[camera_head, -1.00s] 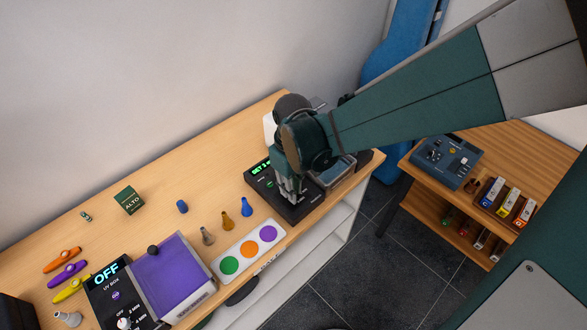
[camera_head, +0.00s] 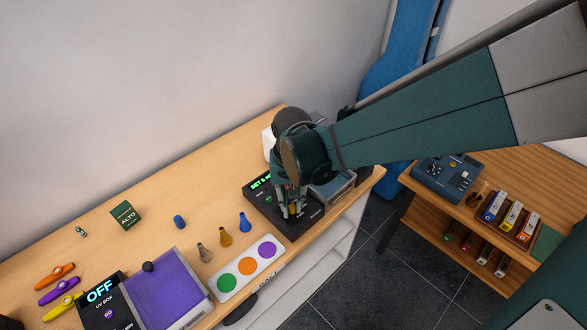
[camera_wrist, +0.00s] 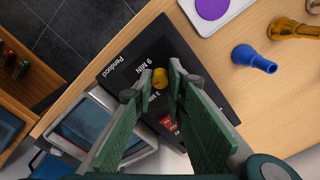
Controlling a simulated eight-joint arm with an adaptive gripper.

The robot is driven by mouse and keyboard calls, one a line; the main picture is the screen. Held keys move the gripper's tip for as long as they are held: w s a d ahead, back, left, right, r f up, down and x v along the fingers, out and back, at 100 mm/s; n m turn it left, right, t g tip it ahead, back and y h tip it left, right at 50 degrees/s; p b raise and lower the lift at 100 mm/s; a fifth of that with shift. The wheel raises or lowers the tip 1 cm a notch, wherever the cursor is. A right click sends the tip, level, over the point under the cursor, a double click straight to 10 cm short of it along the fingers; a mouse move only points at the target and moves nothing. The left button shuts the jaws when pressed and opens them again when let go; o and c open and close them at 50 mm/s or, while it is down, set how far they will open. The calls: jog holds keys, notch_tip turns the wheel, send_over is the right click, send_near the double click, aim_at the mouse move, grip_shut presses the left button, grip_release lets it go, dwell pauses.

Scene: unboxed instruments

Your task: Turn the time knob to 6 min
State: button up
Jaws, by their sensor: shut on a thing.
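A black box device (camera_head: 262,214) with a lit green display (camera_head: 261,181) stands at the table's right end; the display text is small and seems to read a SET value with a 6. In the wrist view its face (camera_wrist: 124,66) shows "9 MIN", "Panducci" and a partly hidden label beginning with 3. The time knob (camera_wrist: 160,78), a small yellow round cap, sits between my fingertips. My gripper (camera_head: 288,212) points down over the device and is shut on the knob; it also shows in the wrist view (camera_wrist: 160,85). The fingers hide part of the face and markings.
A clear-lidded container (camera_head: 334,187) stands close beside the device. A UV box (camera_head: 103,310) reads OFF. A side table (camera_head: 465,212) stands at right.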

aim_at(293, 207)
dwell(0.4)
jog(key=o, duration=0.9)
jog(key=shift+r, duration=0.1)
jog(key=shift+r, duration=5.9)
jog(key=shift+d, duration=0.1)
jog(key=s+d+r+t, duration=0.2)
jog(key=d, duration=0.6)
jog(key=s+d+r+t, duration=0.1)
jog(key=s+d+t, duration=0.1)
jog(key=d, duration=0.6)
jog(key=s+d+r+t, duration=0.2)
jog(key=s+d+t, duration=0.1)
jog(key=d, duration=0.4)
jog(key=shift+s+d+r+m, duration=0.3)
jog(key=shift+s+d+m, duration=0.1)
jog(key=shift+s, duration=0.35)
